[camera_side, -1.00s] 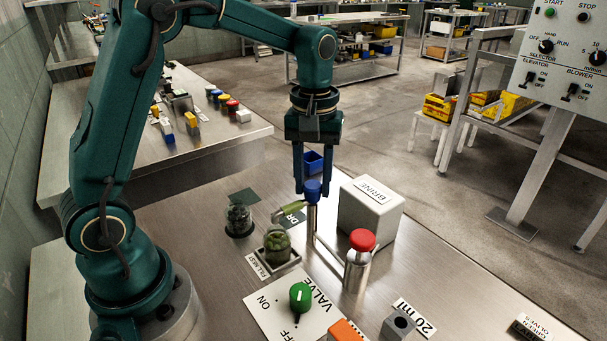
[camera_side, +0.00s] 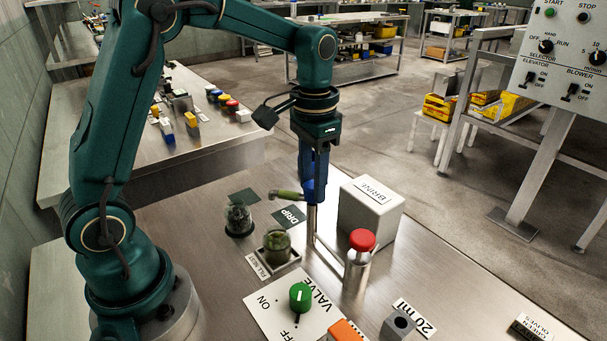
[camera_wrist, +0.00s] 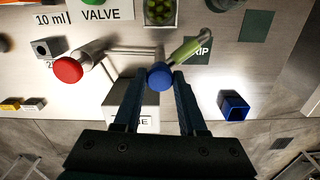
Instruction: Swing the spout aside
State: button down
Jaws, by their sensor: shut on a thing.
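The spout (camera_side: 288,194) is a green arm with a metal tip on a steel post, and it points left in the side view, at the edge of the dark DRIP mat (camera_side: 289,217). In the wrist view the green spout (camera_wrist: 187,49) reaches up and right over the DRIP mat (camera_wrist: 198,52). A blue knob (camera_wrist: 160,75) tops its post. My gripper (camera_side: 312,196) is shut on the blue knob from above; its fingers hide most of the knob in the side view. A jar of green olives (camera_side: 277,245) stands on the FILL/NEST spot.
A second dark jar (camera_side: 239,219) stands to the left. A red button (camera_side: 362,240) on a metal cylinder, the green valve knob (camera_side: 300,297) and a grey block (camera_side: 398,323) are nearer. A blue bin (camera_wrist: 233,105) shows in the wrist view.

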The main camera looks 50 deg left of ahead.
jog(key=m, duration=0.4)
jog(key=shift+r+m, duration=0.1)
jog(key=shift+m, duration=1.8)
jog(key=c, duration=0.5)
grip_release()
jog(key=shift+r, duration=2.55)
